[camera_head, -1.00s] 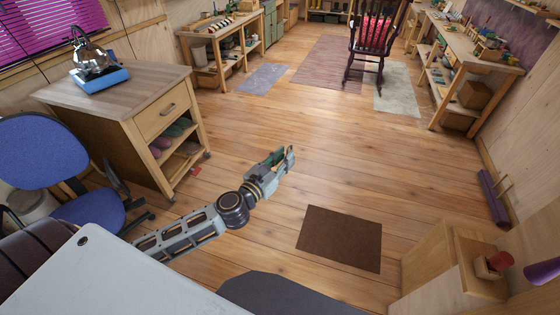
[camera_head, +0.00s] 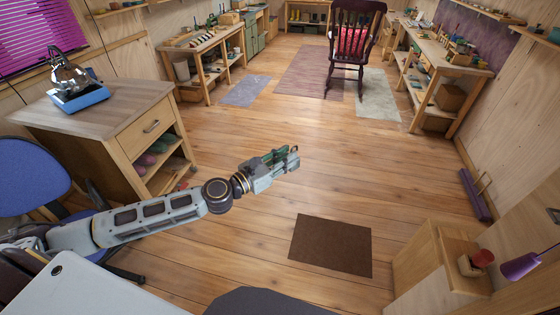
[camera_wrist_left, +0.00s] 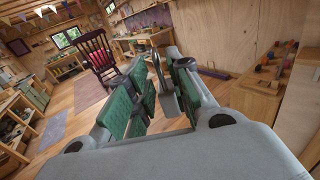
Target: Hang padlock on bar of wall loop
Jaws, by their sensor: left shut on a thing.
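My left gripper (camera_head: 290,158) is stretched out over the floor in the head view, left of the middle of the room. In the left wrist view its green-padded fingers (camera_wrist_left: 158,100) are closed around a small grey metal piece, which looks like the padlock (camera_wrist_left: 163,92). The pads hide much of it, and in the head view it is too small to make out clearly. I cannot make out the wall loop with certainty. A small pale fitting (camera_head: 553,215) shows on the right wall panel, too small to identify. My right gripper is not in view.
A wooden cabinet (camera_head: 100,108) with a kettle on a blue base stands at left, beside a blue chair (camera_head: 30,180). A low wooden unit (camera_head: 440,262) with a red item and a purple item stands at lower right. Open floor with a brown mat (camera_head: 331,245) lies between.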

